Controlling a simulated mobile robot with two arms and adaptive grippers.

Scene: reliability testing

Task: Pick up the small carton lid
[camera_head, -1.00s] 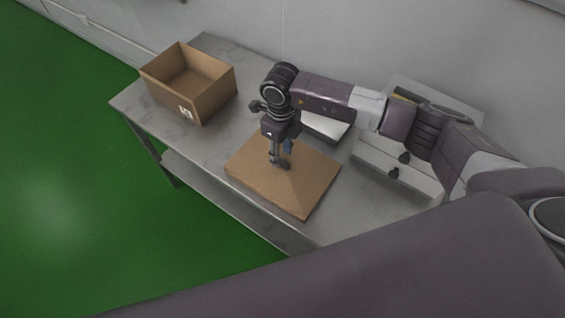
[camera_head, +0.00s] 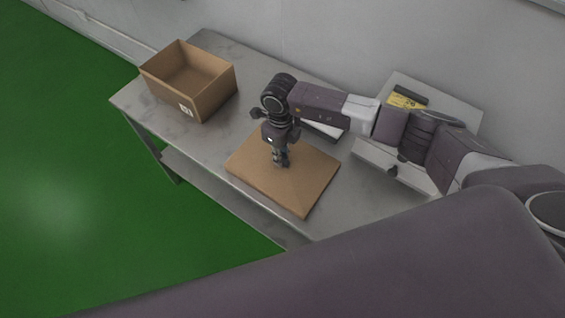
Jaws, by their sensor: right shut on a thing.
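The small carton lid (camera_head: 307,184) is a flat brown cardboard piece lying on the grey table, right of the open carton. My right gripper (camera_head: 282,163) points down at the middle of the lid and is shut on a part of it. The fingertips are small and partly hidden by the wrist, so the exact grip is hard to make out. The lid appears to lie flat on the table. My left gripper is not in view.
An open, empty-looking brown carton (camera_head: 208,99) stands at the left of the grey metal table (camera_head: 225,53). A white device with a yellow label (camera_head: 405,101) stands at the right, partly behind my arm. A white flat object (camera_head: 322,130) lies behind the lid. A wall closes the back.

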